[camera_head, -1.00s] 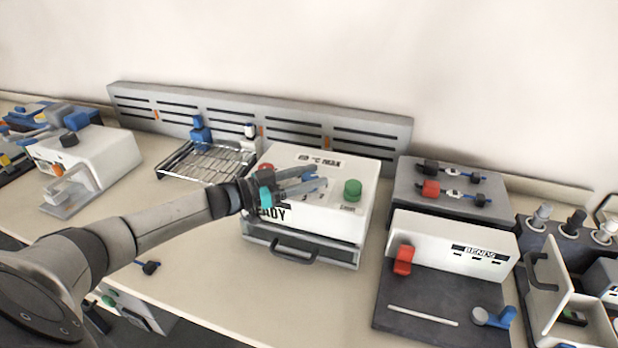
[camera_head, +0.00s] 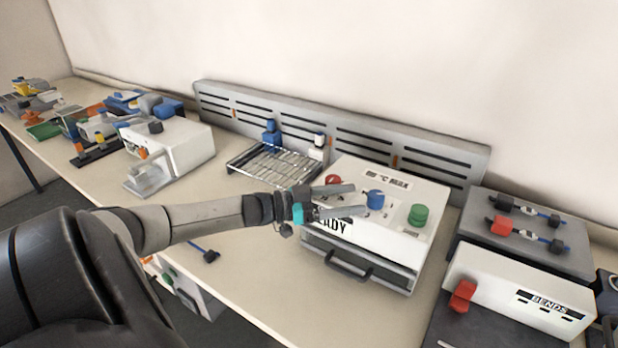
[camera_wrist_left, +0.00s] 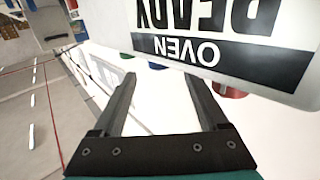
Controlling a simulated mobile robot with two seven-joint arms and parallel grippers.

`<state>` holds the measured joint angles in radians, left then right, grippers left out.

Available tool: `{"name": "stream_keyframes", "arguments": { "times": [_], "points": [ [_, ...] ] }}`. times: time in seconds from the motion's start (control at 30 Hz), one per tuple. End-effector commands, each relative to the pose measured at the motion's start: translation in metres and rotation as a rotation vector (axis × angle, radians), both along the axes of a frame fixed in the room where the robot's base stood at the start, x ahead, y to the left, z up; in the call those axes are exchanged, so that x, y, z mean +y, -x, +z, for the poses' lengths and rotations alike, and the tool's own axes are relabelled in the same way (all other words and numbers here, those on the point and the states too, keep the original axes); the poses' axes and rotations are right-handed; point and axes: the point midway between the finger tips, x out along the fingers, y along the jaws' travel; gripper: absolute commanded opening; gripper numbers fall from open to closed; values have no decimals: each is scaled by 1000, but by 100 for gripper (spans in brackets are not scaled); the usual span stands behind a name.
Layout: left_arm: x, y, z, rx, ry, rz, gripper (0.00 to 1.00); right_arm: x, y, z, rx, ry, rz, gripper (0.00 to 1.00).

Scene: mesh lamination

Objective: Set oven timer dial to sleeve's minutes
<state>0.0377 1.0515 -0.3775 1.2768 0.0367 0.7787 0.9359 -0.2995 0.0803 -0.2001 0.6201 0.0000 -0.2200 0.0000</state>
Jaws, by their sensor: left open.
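The white oven (camera_head: 395,185) has a red knob (camera_head: 333,180), a blue dial (camera_head: 376,199) and a green knob (camera_head: 419,214) on its top. My left gripper (camera_head: 360,199) is open and empty over the oven top. Its fingertips are just left of the blue dial, one toward each side of it; whether they touch it I cannot tell. In the left wrist view the gripper (camera_wrist_left: 162,80) is open, with an upside-down "OVEN READY" sign (camera_wrist_left: 225,50) above it. That sign partly hides the knobs there. I cannot make out the dial's setting or a sleeve.
A wire rack (camera_head: 272,162) stands left of the oven, before a slotted grey rail (camera_head: 350,127). A white "BENDS" unit (camera_head: 520,290) stands at the right. A white device (camera_head: 180,150) and several tools fill the left bench. Bench space in front of the rack is mostly clear.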

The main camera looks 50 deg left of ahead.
Motion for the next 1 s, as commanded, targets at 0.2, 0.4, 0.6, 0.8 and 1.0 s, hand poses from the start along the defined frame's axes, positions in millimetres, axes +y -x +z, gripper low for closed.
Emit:
{"name": "stream_keyframes", "arguments": {
  "times": [0.2,0.4,0.6,0.8,1.0],
  "points": [
    [19,29,0,4,-1,1,76,0,0,6,0,0,0,0],
    [35,52,0,3,-1,1,76,0,0,11,0,0,0,0],
    [45,68,1,1,-1,0,76,0,0,14,0,0,0,0],
    [49,73,1,-2,1,0,76,0,0,14,1,0,0,0],
    [49,73,1,-2,1,0,76,0,0,14,1,0,0,0]
  ]
}}
